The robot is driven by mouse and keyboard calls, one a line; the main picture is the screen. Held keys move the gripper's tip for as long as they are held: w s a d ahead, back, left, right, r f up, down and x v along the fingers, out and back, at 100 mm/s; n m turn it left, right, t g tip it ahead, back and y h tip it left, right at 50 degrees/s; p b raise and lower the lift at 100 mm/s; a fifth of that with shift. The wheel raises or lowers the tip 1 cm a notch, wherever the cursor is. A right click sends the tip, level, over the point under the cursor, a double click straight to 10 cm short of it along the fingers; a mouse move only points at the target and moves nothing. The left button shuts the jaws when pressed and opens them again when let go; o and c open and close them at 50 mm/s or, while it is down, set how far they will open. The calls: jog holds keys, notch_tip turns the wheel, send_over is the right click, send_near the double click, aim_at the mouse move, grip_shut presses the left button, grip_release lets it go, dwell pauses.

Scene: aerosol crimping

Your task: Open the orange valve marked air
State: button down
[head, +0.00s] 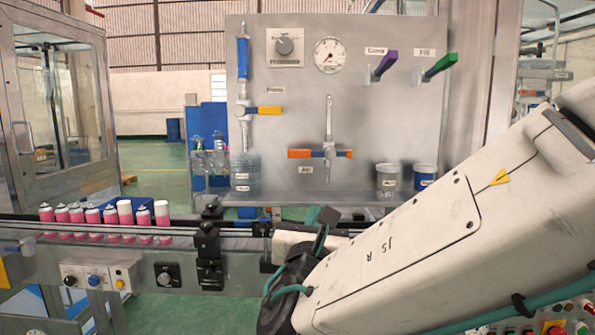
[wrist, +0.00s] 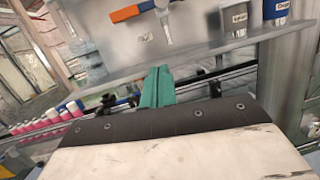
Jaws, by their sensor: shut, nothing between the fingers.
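The orange valve handle (head: 301,154) lies level across a vertical pipe on the grey panel, above a label that reads as "Air". It also shows at the top of the wrist view (wrist: 127,13). My gripper (head: 325,216) is low in front of the conveyor, below the valve and apart from it. In the wrist view my green fingers (wrist: 156,88) are together with nothing between them. My own arm covers the lower right of the head view.
Another valve with a yellow-orange handle (head: 268,110) is at upper left of the panel. Purple (head: 386,63) and green (head: 440,64) levers are at upper right. Cups (head: 389,178) stand on the shelf below. Pink cans (head: 77,215) line the conveyor at left.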

aim_at(312, 153)
jog(key=shift+w+a+r+n+t+y, duration=0.1)
jog(key=shift+w+a+r+n+y, duration=0.35)
jog(key=shift+w+r, duration=0.9)
jog(key=shift+w+a+r+n+t+y, duration=0.2)
jog(key=shift+w+a+r, duration=0.5)
jog(key=shift+w, duration=1.05)
jog(key=shift+w+a+r+n+y, duration=0.4)
jog(key=shift+w+r, duration=0.8)
jog(key=shift+w, duration=0.35)
jog(key=shift+a, duration=0.15)
